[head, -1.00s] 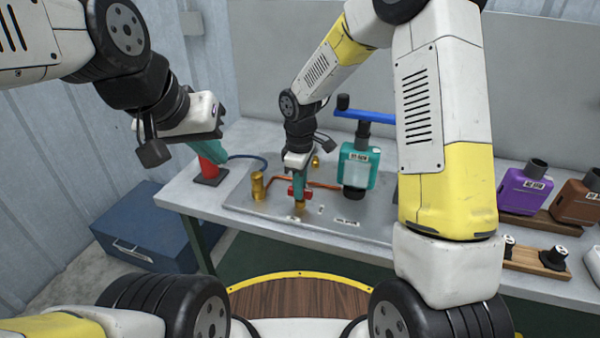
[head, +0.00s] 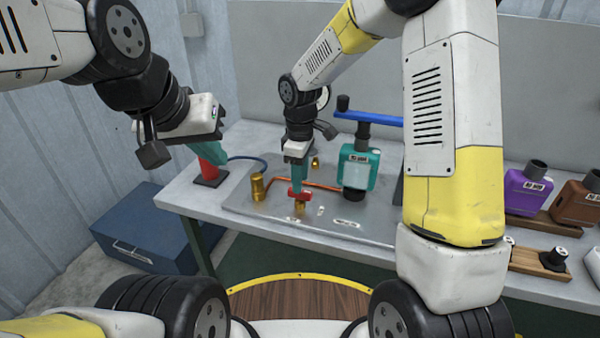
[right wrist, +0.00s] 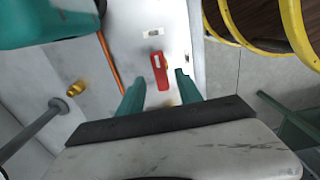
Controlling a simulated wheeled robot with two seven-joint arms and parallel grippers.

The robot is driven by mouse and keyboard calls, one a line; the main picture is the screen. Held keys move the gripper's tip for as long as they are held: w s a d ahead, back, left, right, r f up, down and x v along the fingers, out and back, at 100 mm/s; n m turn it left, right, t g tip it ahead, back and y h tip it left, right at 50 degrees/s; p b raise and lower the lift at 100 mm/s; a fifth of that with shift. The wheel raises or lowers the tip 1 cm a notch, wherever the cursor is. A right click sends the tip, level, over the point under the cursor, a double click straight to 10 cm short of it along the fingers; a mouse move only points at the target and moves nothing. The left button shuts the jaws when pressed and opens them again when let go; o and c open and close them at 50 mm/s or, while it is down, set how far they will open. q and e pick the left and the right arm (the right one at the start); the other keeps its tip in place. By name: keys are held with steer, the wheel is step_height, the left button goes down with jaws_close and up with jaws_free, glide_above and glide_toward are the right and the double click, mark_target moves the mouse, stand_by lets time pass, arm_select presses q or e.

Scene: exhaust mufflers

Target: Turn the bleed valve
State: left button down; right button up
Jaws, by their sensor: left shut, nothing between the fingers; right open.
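The bleed valve's red handle (head: 299,195) sits on a brass fitting (head: 300,208) at the front of the grey plate. In the right wrist view the red handle (right wrist: 159,70) lies lengthwise between the two teal fingertips. My right gripper (head: 299,186) points down at the handle; it is open, and the wrist view (right wrist: 158,84) shows a gap on each side of the handle. I cannot tell how far down the fingers reach beside it. My left gripper (head: 218,158) is shut and empty, held at the left near a red object with a dark base (head: 209,172).
A teal pump-like unit (head: 357,168) with a blue lever (head: 368,117) stands right of the valve. An orange pipe (head: 318,184) and a brass post (head: 257,187) are close by. Purple (head: 527,192) and brown (head: 578,195) containers stand at the right. A blue box (head: 145,230) is on the floor.

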steer(key=shift+r, duration=2.15)
steer(key=s+d+r+m+t, duration=0.1)
steer(key=s+d+r+m, duration=0.25)
steer(key=r, duration=0.25)
steer(key=s+d+r+m+t, duration=0.2)
steer(key=s+d+r+m, duration=0.15)
steer(key=d+r, duration=0.2)
steer(key=s+d+r+m+t+y, duration=0.1)
steer(key=s+d+r+m, duration=0.1)
steer(key=s, duration=0.4)
steer(key=s+d+r+m+t+y, duration=0.1)
steer(key=s+d+r+m+t, duration=0.1)
steer(key=s+m, duration=0.3)
steer(key=shift+s+d+r, duration=0.25)
steer(key=shift+s+d, duration=0.3)
steer(key=shift+s, duration=0.4)
